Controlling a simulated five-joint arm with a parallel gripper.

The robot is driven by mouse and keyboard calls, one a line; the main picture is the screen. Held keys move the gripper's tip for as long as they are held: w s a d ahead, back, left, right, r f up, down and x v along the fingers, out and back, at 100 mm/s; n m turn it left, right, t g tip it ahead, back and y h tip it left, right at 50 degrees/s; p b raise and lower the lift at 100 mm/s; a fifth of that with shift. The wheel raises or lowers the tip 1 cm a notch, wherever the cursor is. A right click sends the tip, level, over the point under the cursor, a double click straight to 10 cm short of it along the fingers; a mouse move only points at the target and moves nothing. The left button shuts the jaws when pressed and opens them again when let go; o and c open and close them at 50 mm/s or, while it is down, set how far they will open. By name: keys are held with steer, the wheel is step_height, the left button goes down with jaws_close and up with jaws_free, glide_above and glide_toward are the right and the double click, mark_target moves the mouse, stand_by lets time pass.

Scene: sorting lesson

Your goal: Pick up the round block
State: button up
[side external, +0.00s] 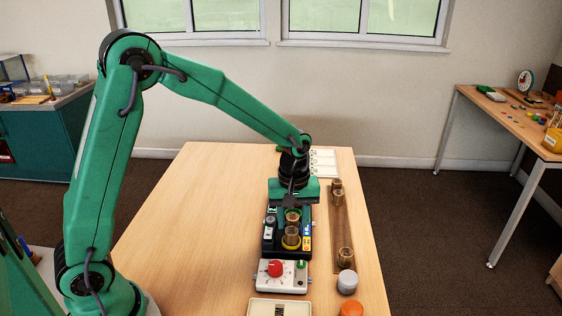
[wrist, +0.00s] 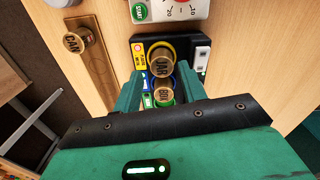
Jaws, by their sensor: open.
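Several round brown blocks with stamped words are in view; I cannot tell which one is meant. In the wrist view, one block stamped JAR (wrist: 161,62) stands on a black device (wrist: 196,42) in a yellow ring. Another block (wrist: 163,95) is nearer, its word partly hidden, between my fingers in the picture. A third block (wrist: 74,43) is on a wooden strip at the left. My gripper (wrist: 157,82) is open, fingers apart, over the device. In the side view my gripper (side external: 292,203) is above the device's far part; contact cannot be told.
In the side view a wooden strip (side external: 342,222) with round blocks lies right of the device. A white control box (side external: 283,280) with a red knob (side external: 275,268) stands in front. Grey (side external: 347,282) and orange (side external: 351,309) caps are at front right. The table's left part is clear.

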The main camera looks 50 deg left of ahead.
mark_target(292, 231)
steer(key=shift+a+f, duration=0.2)
steer(key=shift+f, duration=2.25)
steer(key=c, duration=0.7)
steer(key=shift+r, duration=0.2)
steer(key=shift+w+r, duration=0.1)
steer(key=shift+r, duration=0.45)
steer(key=r, duration=0.3)
steer(key=shift+s+d+r, duration=0.1)
steer(key=shift+s+d, duration=0.15)
steer(key=shift+d, duration=0.1)
steer(key=s+d+r, duration=0.2)
steer(key=d, duration=0.1)
steer(key=s+d+r, duration=0.4)
steer(key=d, duration=0.1)
steer(key=shift+s+d+r, duration=0.2)
steer(key=shift+s+d, duration=0.1)
steer(key=shift+d, duration=0.05)
